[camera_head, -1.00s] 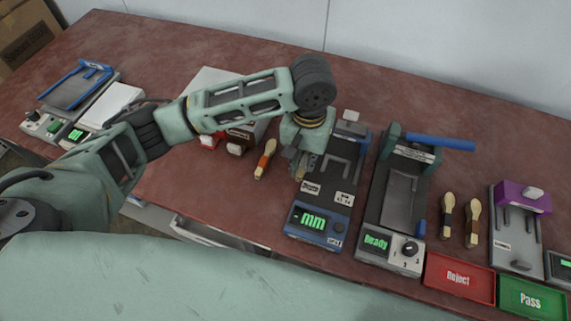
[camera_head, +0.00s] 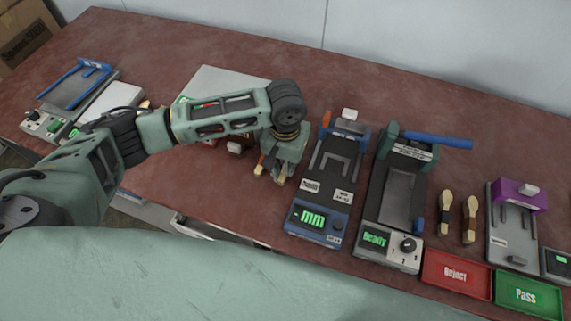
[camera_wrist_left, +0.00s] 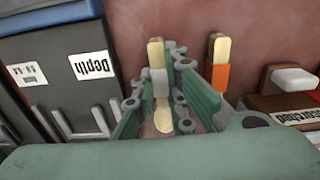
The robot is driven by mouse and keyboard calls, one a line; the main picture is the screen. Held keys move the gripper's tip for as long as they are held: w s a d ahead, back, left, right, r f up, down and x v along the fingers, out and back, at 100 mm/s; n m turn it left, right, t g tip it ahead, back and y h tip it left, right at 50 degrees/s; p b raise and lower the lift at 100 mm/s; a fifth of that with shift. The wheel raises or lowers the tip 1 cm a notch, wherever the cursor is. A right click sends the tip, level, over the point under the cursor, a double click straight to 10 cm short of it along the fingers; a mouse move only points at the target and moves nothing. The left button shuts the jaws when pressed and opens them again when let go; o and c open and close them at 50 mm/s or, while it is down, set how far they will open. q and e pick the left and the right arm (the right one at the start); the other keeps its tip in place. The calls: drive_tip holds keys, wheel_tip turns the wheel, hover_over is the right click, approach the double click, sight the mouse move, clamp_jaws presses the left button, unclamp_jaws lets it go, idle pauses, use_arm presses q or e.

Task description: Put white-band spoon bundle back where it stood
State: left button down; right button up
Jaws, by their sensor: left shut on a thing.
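My left gripper (camera_head: 277,178) is shut on the white-band spoon bundle (camera_wrist_left: 156,55). In the left wrist view its pale wooden ends stick out beyond the fingers (camera_wrist_left: 165,100), and its whitish band shows between them. In the head view the arm and fingers mostly hide this bundle. The gripper is over the red-brown table, left of the blue depth gauge (camera_head: 318,215). The orange-band spoon bundle (camera_wrist_left: 217,75) is close beside the held one, apart from it; in the head view the gripper partly covers it (camera_head: 261,163). My right gripper is not in view.
The depth gauge also shows in the left wrist view (camera_wrist_left: 50,70). A dark press with a blue handle (camera_head: 400,185) stands right of it. Two more spoon bundles (camera_head: 446,212) lie farther right, above red Reject (camera_head: 457,272) and green Pass (camera_head: 528,296) trays. A labelled brown holder (camera_wrist_left: 280,103) is near the orange-band bundle.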

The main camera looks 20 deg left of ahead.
sight(285, 168)
use_arm(q)
drive_tip(key=c, duration=1.8)
unclamp_jaws()
drive_tip(key=shift+o, duration=0.2)
wheel_tip(285, 168, up, 12)
drive_tip(key=shift+b, duration=0.45)
drive_tip(key=shift+r, duration=0.1)
